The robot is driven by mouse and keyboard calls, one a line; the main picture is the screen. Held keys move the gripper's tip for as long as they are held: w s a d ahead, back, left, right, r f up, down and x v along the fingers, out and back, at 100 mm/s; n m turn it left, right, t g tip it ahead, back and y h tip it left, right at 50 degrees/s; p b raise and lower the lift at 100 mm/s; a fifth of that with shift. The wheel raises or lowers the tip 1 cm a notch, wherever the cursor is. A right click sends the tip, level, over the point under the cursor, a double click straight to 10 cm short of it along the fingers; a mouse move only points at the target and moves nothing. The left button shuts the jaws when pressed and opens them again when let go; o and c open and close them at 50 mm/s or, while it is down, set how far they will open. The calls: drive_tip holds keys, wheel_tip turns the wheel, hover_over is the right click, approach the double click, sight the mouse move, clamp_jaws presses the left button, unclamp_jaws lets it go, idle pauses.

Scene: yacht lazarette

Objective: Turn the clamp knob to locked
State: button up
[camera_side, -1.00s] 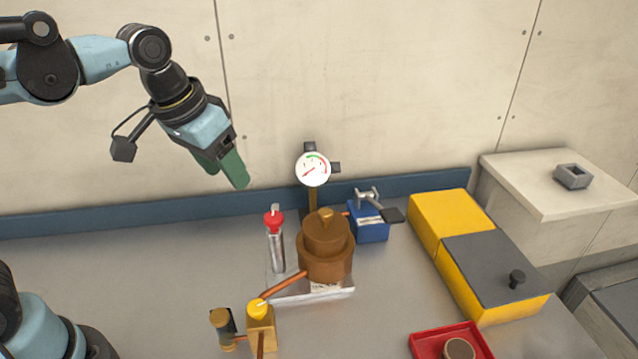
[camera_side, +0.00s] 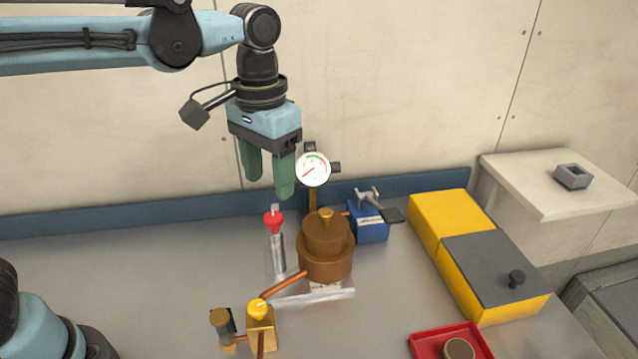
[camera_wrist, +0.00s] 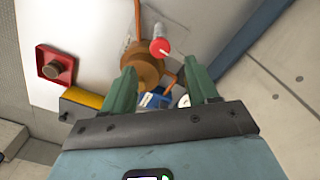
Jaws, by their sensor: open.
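Several knobs stand on the bench, and I cannot tell for sure which is the clamp knob. A red knob (camera_side: 273,222) with a pale pointer sits on an upright silver cylinder (camera_side: 277,252); it also shows in the wrist view (camera_wrist: 160,46). My gripper (camera_side: 269,187) is open and empty, pointing down above the red knob. In the wrist view, the vessel (camera_wrist: 142,66) shows between the fingers.
A round gauge (camera_side: 313,169) stands behind the vessel, close right of my gripper. A blue box (camera_side: 369,228) with a lever is to the right. A yellow bin (camera_side: 440,217) and a red tray (camera_side: 428,345) lie further right. The bench at left is clear.

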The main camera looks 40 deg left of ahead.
sight(273, 216)
drive_tip(key=shift+f, duration=3.5)
drive_tip(key=c, duration=1)
drive_tip(key=shift+c, duration=0.2)
